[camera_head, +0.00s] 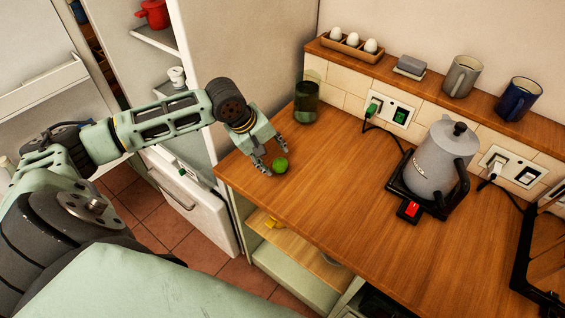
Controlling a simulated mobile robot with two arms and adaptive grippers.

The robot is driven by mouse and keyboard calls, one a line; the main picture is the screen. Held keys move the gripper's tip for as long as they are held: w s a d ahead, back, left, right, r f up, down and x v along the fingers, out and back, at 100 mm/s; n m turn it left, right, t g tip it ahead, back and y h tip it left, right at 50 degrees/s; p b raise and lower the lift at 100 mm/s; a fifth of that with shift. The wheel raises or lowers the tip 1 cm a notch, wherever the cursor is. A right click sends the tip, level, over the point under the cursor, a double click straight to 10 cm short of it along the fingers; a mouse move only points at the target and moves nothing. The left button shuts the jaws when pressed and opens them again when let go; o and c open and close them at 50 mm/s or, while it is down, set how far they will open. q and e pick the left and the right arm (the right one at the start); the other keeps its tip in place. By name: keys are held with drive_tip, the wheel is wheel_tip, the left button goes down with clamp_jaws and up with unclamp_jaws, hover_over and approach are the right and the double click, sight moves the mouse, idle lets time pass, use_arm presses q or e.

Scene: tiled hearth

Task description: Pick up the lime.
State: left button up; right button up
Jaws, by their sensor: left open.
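The lime (281,164) is a small green ball on the wooden counter (318,196), near its left end. My left gripper (273,160) reaches down from the left with its fingers spread open at the lime. One finger is on the near left side of the lime and another is behind it. I cannot tell whether the fingers touch it. My right gripper is not in view.
A dark green glass (306,102) stands behind the lime. A grey moka pot (437,160) sits on a black hot plate (399,185) to the right. A raised ledge at the back holds an egg holder (345,45) and mugs (462,76). The counter's front middle is clear.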

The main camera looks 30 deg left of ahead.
sight(280, 160)
use_arm(q)
drive_tip(key=x, duration=0.2)
drive_tip(key=p+x, duration=0.1)
drive_tip(key=shift+w+d+f, duration=0.25)
drive_tip(key=shift+d, duration=0.15)
drive_tip(key=shift+w+d+f, duration=0.1)
drive_tip(key=shift+w+f, duration=0.1)
drive_tip(key=shift+f, duration=0.3)
drive_tip(key=c, duration=1.1)
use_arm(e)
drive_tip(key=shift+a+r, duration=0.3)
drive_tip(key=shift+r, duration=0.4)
